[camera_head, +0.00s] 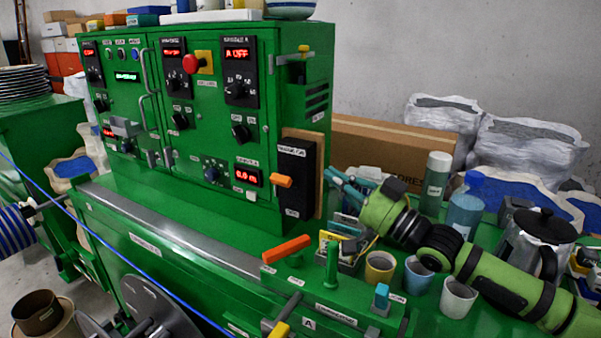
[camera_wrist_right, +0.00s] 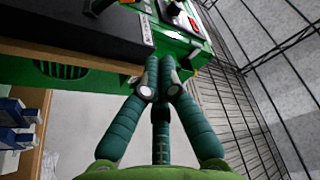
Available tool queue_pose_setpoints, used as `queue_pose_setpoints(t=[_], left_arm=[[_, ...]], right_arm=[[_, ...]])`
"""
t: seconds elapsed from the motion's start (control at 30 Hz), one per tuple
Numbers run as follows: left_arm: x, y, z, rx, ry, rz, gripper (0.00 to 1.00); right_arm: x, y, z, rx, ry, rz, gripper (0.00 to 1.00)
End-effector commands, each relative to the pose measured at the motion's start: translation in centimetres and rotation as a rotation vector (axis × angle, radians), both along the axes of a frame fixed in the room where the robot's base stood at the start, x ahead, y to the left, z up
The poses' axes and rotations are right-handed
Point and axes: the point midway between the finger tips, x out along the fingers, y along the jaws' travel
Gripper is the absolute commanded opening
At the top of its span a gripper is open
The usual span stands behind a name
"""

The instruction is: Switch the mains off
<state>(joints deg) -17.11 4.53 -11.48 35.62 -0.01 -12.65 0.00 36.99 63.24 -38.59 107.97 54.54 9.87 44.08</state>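The mains switch is a tall black box (camera_head: 297,172) on a wooden board at the right end of the green cabinet (camera_head: 215,120). Its orange handle (camera_head: 282,181) sticks out to the left, below the box's middle. A black box and its white label also show at the upper left of the right wrist view (camera_wrist_right: 85,30). My right gripper (camera_head: 335,180) is just right of the board, apart from the handle. In the right wrist view its teal fingers (camera_wrist_right: 161,62) meet at the tips with nothing between them. My left gripper is not in view.
A red stop button (camera_head: 190,64) sits on the cabinet front among dials and red displays. An orange lever (camera_head: 287,249) and green post (camera_head: 332,263) stand in front. Cups (camera_head: 380,267), bottles (camera_head: 465,207) and a metal pot (camera_head: 535,245) crowd around my right arm.

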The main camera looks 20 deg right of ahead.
Motion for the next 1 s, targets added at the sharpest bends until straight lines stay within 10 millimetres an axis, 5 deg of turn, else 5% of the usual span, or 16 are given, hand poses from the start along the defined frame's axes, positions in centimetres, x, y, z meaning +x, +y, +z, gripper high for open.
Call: queue_pose_setpoints(t=[0.67, 1.0], left_arm=[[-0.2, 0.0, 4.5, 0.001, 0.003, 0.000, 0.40], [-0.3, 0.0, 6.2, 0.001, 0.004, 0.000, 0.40]], right_arm=[[7.8, 5.8, 3.5, 0.000, -0.003, 0.000, 0.00], [6.6, 6.7, -0.1, -0.001, 0.002, 0.000, 0.00]])
